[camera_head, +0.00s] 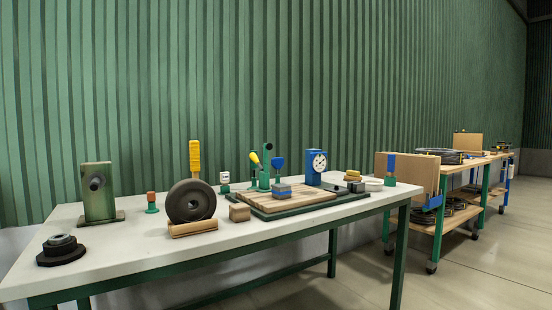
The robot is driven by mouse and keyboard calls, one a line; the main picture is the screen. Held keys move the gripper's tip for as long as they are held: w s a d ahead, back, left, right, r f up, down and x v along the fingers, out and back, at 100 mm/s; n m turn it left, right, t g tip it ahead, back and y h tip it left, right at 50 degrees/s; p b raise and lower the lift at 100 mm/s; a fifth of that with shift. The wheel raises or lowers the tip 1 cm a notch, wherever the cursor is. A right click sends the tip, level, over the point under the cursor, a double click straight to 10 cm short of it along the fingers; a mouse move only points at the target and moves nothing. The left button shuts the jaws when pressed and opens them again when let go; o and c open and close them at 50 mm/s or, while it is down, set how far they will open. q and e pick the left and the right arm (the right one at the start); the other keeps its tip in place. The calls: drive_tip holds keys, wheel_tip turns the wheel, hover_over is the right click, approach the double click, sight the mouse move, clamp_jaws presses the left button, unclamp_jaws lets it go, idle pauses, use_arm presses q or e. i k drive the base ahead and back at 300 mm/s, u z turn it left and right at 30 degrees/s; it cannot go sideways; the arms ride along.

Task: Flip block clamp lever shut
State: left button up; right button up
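On the white-topped table, a wooden board (290,200) lies on a dark green base plate (345,202). A small block with a blue top (281,190) sits on the board. Neither of my grippers is in view.
The table (150,246) also bears a dark wheel (191,201) on a wooden cradle, a green bracket (98,190), a black flanged part (61,250), a wooden cube (239,212) and a blue dial gauge (316,166). Wheeled benches (439,228) stand right.

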sight(253, 157)
drive_tip(key=z, duration=0.65)
drive_tip(key=i, duration=1.2)
drive_tip(key=u, duration=0.2)
